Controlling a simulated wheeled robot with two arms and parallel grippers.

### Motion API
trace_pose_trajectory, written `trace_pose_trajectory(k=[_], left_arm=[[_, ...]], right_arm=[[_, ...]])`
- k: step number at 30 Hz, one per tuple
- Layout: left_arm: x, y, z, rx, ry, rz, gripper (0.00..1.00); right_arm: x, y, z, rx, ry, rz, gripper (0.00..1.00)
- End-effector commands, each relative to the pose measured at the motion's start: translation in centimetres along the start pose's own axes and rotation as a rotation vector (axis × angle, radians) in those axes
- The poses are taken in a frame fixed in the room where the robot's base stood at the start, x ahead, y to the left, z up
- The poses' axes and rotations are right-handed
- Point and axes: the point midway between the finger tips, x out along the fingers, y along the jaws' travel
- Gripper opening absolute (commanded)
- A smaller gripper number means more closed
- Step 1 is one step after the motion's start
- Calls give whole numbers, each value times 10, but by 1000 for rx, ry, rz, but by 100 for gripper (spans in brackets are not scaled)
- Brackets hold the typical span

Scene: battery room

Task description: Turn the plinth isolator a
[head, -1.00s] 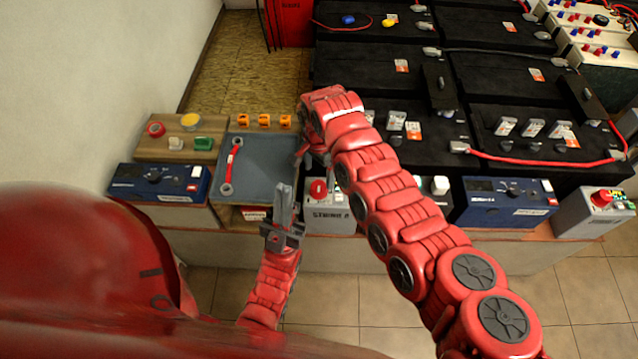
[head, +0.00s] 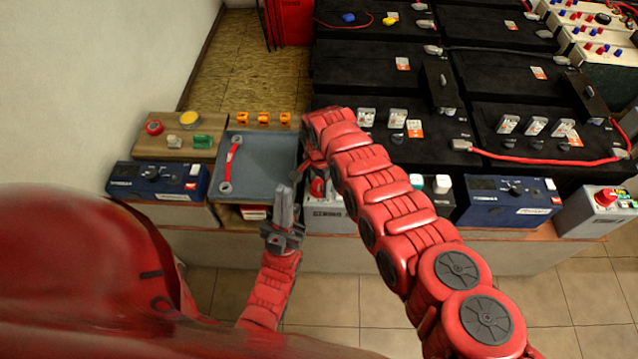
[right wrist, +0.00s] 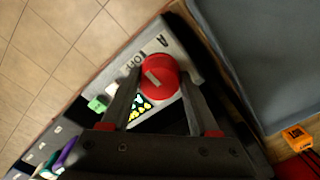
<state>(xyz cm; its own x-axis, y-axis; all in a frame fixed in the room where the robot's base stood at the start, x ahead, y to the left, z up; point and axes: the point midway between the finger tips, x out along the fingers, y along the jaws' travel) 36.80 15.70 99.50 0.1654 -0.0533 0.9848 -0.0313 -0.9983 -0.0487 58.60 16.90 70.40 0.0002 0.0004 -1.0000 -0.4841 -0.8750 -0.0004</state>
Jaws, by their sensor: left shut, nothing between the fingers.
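The plinth isolator a is a grey box (head: 325,219) with a red round knob (head: 318,187), on the plinth below my right arm. In the right wrist view the knob (right wrist: 160,77) has a pale bar on its face, and an "A" shows on the box (right wrist: 176,50). My right gripper (head: 306,172) is over the box; in its wrist view the two fingers (right wrist: 160,88) are spread, one on each side of the knob. I cannot tell whether they touch it. My left gripper (head: 284,204) is shut and empty, pointing up in front of the tray.
A grey-blue tray (head: 262,165) with a red cable link (head: 231,165) lies left of the isolator. Blue meters (head: 157,180) and (head: 508,201) stand on either side. Black batteries (head: 380,70) fill the back. Another red-knobbed grey box (head: 595,214) is at the far right.

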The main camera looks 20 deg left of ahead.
Motion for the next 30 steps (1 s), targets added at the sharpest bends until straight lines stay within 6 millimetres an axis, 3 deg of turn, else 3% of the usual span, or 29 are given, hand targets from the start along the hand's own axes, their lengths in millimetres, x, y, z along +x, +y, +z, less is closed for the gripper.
trace_pose_trajectory(k=[1,9,20,30], left_arm=[[0,0,0,0,0,0,0],[0,0,0,0,0,0,0],[-2,0,0,0,0,0,0],[-11,0,2,0,0,0,0]], right_arm=[[0,0,0,0,0,0,50],[0,0,0,0,0,0,4],[1,0,-1,-66,0,0,4],[2,1,-1,-324,0,1,4]])
